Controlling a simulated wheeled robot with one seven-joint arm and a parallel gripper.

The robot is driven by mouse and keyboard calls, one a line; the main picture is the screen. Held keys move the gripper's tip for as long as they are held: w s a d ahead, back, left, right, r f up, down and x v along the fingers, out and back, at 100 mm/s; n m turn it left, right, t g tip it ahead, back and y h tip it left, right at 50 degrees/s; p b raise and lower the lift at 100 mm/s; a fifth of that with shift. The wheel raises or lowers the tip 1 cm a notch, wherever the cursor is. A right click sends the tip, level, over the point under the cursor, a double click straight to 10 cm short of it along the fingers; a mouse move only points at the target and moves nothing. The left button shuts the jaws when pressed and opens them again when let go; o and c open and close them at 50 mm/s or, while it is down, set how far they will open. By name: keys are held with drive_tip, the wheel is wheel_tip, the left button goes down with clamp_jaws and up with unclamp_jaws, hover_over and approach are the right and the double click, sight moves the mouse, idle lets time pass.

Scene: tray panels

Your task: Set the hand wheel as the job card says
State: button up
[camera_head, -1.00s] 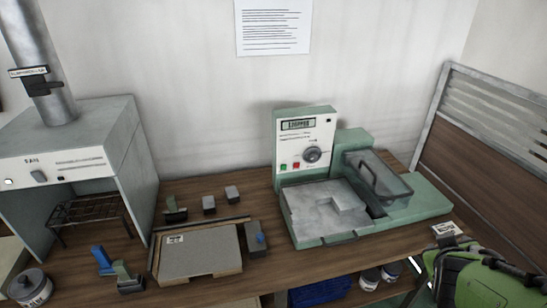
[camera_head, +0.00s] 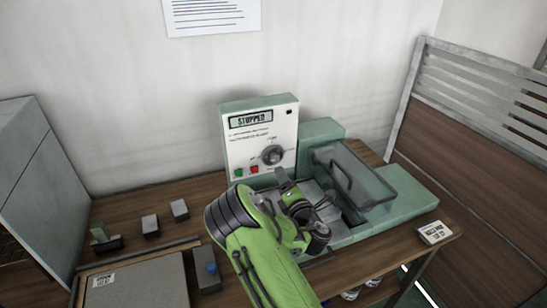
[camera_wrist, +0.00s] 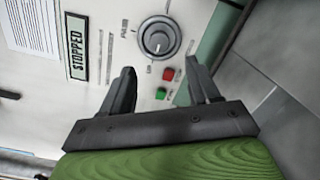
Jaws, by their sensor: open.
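The hand wheel is a round grey knob (camera_head: 272,155) on the white front panel of a green machine (camera_head: 318,133). It also shows in the wrist view (camera_wrist: 158,37), with small markings around it that are too small to read surely. The panel's display (camera_head: 250,119) reads STOPPED. My gripper (camera_wrist: 165,82) is open and empty, its two dark fingers pointing at the panel near the red button (camera_wrist: 168,74) and green button (camera_wrist: 161,93), below the knob. In the head view my green arm hides part of the machine's bed. A white card (camera_head: 434,232) lies on the bench at right; its text is unreadable.
A clear cover (camera_head: 352,175) stands on the machine's right side. A wooden partition (camera_head: 470,170) bounds the right. A printed sheet (camera_head: 212,12) hangs on the wall.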

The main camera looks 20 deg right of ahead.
sight(275, 159)
drive_tip(key=w+p, duration=0.1)
drive_tip(key=w, duration=0.2)
drive_tip(key=w+p, duration=0.1)
drive_tip(key=w, duration=0.2)
drive_tip(key=w+p, duration=0.1)
drive_tip(key=w, duration=0.2)
drive_tip(key=shift+w+d, duration=0.1)
drive_tip(key=shift+d, duration=0.3)
drive_tip(key=c, duration=1)
drive_tip(key=shift+r, duration=0.1)
drive_tip(key=shift+c, duration=0.2)
